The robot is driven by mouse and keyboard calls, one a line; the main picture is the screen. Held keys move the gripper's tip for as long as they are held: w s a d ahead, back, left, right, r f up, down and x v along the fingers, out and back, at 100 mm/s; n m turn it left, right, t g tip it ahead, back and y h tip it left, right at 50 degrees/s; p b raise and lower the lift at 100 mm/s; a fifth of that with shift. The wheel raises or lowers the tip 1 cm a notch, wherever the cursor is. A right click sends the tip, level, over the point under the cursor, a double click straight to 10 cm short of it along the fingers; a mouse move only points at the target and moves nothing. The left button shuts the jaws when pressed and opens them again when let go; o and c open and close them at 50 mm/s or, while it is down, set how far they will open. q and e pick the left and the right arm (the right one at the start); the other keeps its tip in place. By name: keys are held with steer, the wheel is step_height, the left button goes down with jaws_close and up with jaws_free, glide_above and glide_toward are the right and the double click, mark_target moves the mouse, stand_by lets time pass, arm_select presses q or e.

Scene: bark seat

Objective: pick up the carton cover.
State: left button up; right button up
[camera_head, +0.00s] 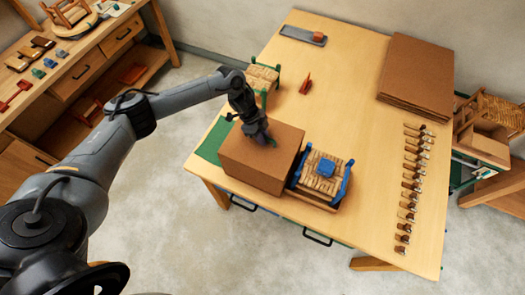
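A brown box-shaped carton cover (255,165) stands at the near left of the wooden table, partly over a green mat (211,145). My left gripper (262,139) points down at the top of the cover, near its back left part. The fingertips look very close to or touching the top face. I cannot tell whether the fingers are open or shut, or whether they grip the cover. What lies under the cover is hidden. My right gripper is not in view.
A small woven seat with blue rails (325,172) stands close to the cover's right side. A green-framed woven seat (263,75) is behind my gripper. Several chisels (412,180) line the right, and flat brown sheets (417,72) lie behind. The table's middle is mostly clear.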

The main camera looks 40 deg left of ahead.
arm_select(q)
jaws_close()
steer(key=shift+r, duration=0.1)
